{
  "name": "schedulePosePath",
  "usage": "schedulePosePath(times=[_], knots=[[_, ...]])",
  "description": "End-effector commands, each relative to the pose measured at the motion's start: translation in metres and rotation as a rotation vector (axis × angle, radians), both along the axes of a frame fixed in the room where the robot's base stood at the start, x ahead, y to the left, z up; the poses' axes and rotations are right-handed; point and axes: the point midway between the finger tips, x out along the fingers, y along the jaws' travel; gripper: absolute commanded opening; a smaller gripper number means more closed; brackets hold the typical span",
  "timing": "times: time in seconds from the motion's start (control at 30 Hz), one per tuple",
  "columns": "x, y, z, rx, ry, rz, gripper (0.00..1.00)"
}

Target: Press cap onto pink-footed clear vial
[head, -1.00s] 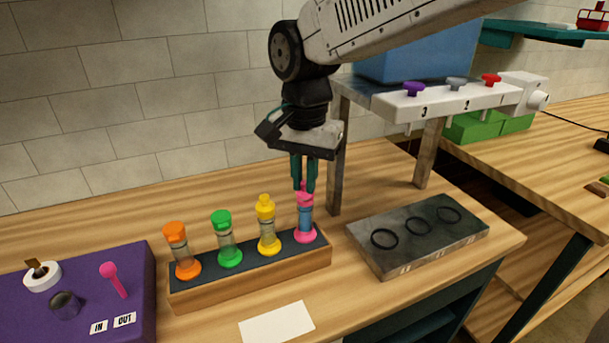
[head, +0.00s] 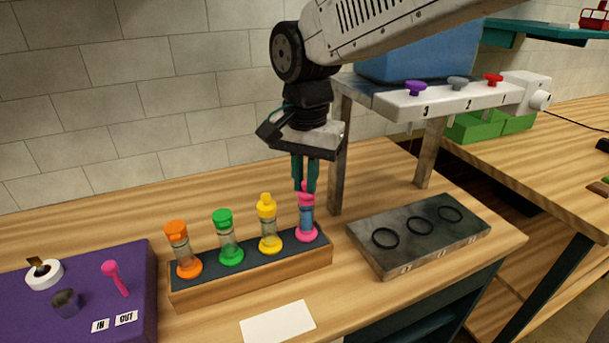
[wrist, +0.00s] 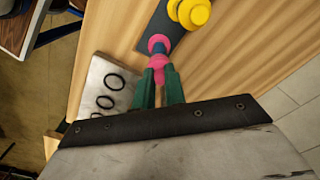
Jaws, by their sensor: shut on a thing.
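The pink-footed clear vial (head: 306,217) stands upright at the right end of the rack, with blue contents showing. A pink cap (head: 305,198) sits at its top, between my fingers. My gripper (head: 305,186) is shut on the pink cap, directly above the vial. In the wrist view the green fingertips of my gripper (wrist: 160,92) close on the pink cap (wrist: 158,62), with the vial's pink foot (wrist: 158,43) just beyond. Whether the cap is fully seated cannot be told.
The wooden rack (head: 255,285) also holds vials with orange (head: 176,232), green (head: 223,218) and yellow (head: 267,206) caps. A grey block with black rings (head: 380,262) lies to the right. A purple box (head: 40,310) is at left, and a white card (head: 278,322) in front.

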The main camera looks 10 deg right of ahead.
Motion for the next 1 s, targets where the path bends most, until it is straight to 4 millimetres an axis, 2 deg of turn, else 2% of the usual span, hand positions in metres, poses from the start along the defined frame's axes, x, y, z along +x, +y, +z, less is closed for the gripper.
schedulePosePath(times=[0.8,0.83,0.9,0.93,1.0], knots=[[0.0001,0.0003,-0.0014,0.000,0.000,0.000,0.00],[0.0001,0.0003,-0.0014,0.000,0.000,0.000,0.15],[0.0001,0.0003,-0.0014,0.000,0.000,0.000,0.34],[0.0001,0.0003,-0.0014,0.000,0.000,0.000,0.38],[0.0000,0.0002,-0.0014,0.000,0.000,0.000,0.38]])
